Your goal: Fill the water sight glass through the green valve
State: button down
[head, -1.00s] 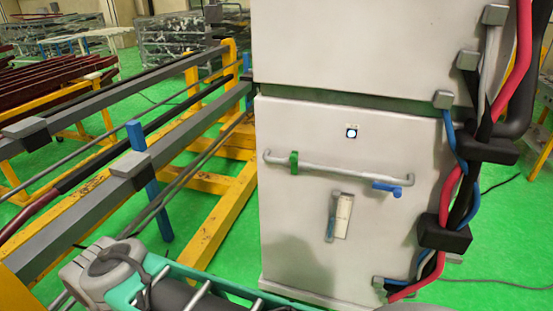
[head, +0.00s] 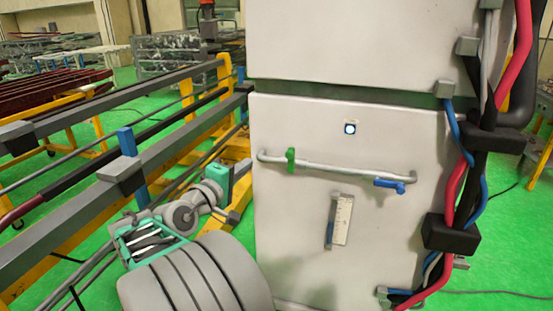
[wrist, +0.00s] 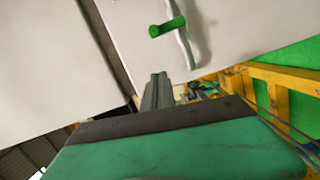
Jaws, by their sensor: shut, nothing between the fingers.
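The green valve (head: 291,158) is on the left part of a grey horizontal pipe (head: 340,170) on the white cabinet front. Its handle stands upright, across the pipe. It also shows in the wrist view (wrist: 167,27), beyond the fingertips and apart from them. The water sight glass (head: 342,220) is a pale, slightly tilted scale strip below the pipe; its water level is too small to tell. My gripper (wrist: 158,78) is shut and empty, pointing toward the cabinet. In the head view my arm is left of the cabinet, with the gripper end below and left of the valve.
A blue valve handle (head: 388,184) lies along the right part of the pipe. A small round indicator (head: 350,129) is above it. Thick cables (head: 455,185) run down the cabinet's right side. Grey rails and a yellow frame (head: 205,160) stand close on the left.

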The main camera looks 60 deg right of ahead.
aim_at(290, 162)
jog(key=s+d+p, duration=0.2)
jog(key=s+d, duration=0.2)
jog(key=d, duration=0.6)
jog(key=shift+d+f, duration=0.35)
jog(key=shift+f, duration=0.1)
